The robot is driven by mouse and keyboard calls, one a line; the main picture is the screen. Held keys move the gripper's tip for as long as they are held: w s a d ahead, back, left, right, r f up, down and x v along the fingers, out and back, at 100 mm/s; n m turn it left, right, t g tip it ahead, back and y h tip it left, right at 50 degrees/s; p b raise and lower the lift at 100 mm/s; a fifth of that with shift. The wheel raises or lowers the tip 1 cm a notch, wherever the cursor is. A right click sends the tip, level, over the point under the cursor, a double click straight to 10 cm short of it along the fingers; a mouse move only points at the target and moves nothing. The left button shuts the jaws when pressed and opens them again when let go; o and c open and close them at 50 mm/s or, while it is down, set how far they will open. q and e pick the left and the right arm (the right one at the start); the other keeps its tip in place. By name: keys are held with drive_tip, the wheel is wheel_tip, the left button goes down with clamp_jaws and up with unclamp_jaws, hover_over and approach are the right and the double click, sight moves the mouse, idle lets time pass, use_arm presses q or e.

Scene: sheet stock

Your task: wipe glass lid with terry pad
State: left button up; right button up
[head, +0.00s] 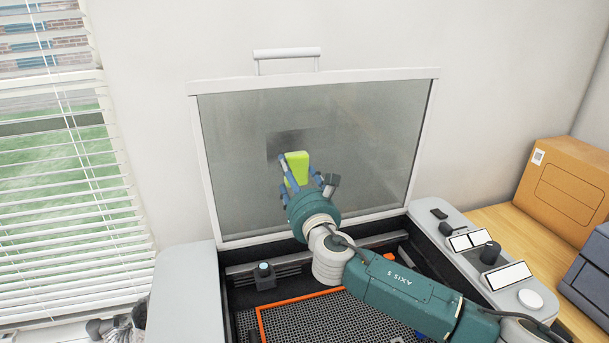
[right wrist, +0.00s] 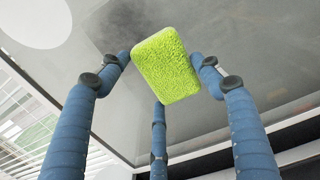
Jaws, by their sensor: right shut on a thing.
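The glass lid (head: 370,130) stands raised and tilted at the back of the machine, with a white frame and a handle on top. Its pane is hazy grey, with a darker patch left of centre. My right gripper (head: 303,174) is shut on the lime-green terry pad (head: 297,165) in front of the lid. In the right wrist view the fuzzy pad (right wrist: 167,66) sits between the blue fingers, and the lid's pane (right wrist: 255,45) fills the background. Whether the pad touches the glass is hard to tell. My left gripper is not in view.
Below the lid is the open machine bed with a dark perforated grid (head: 320,318) edged in orange. A control panel (head: 480,255) with knobs is at right. A cardboard box (head: 563,185) and a grey-blue bin (head: 590,275) stand on the wooden table. Window blinds (head: 65,190) are at left.

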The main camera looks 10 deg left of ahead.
drive_tip(key=shift+s+a, duration=0.3)
drive_tip(key=shift+a, duration=0.5)
drive_tip(key=shift+s+a, duration=0.35)
drive_tip(key=shift+a, duration=0.4)
drive_tip(key=shift+s+a, duration=0.3)
drive_tip(key=shift+a, duration=0.5)
drive_tip(key=shift+s+d+r, duration=0.1)
drive_tip(key=shift+r, duration=1.6)
drive_tip(key=shift+d+r, duration=0.1)
drive_tip(key=shift+r, duration=1.6)
drive_tip(key=shift+w+d, duration=1.65)
drive_tip(key=shift+d, duration=2.35)
drive_tip(key=shift+w+d, duration=1.65)
drive_tip(key=shift+d, duration=2.35)
drive_tip(key=shift+w+d, duration=1.65)
drive_tip(key=shift+d, duration=2.35)
